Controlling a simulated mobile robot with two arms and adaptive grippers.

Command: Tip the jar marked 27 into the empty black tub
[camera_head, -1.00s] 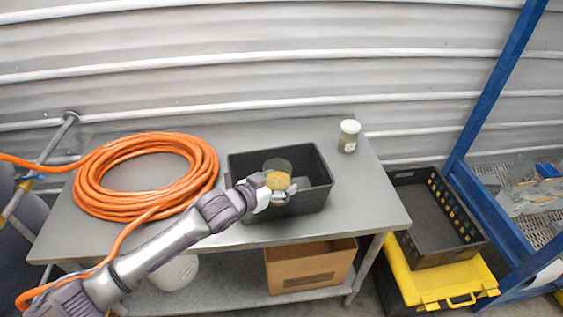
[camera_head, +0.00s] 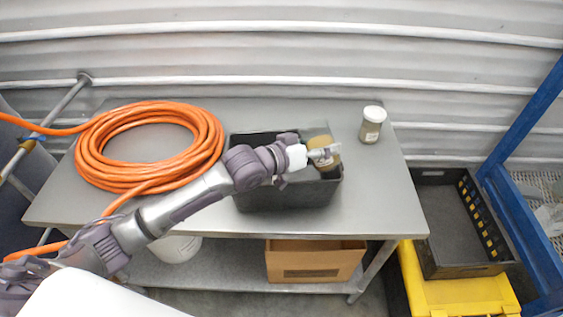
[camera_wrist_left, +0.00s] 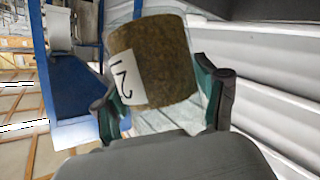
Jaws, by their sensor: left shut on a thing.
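My left gripper (camera_head: 318,156) is shut on a jar (camera_head: 326,158) with brown contents. It holds the jar over the right part of the black tub (camera_head: 288,198), and the jar looks tilted. In the left wrist view the jar (camera_wrist_left: 165,60) sits between the two fingers (camera_wrist_left: 165,98) and looks full of brown material. Its white label shows a 2 and a partly cut second digit. The tub stands on the grey table; my gripper and wrist hide part of its inside, so I cannot tell its contents. My right gripper is not in view.
A second jar with a white lid (camera_head: 372,125) stands on the table (camera_head: 385,205) right of the tub. A coiled orange hose (camera_head: 100,178) lies at left. A cardboard box (camera_head: 315,259) is on the lower shelf. A black crate (camera_head: 448,262) on a yellow-lidded box stands at right.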

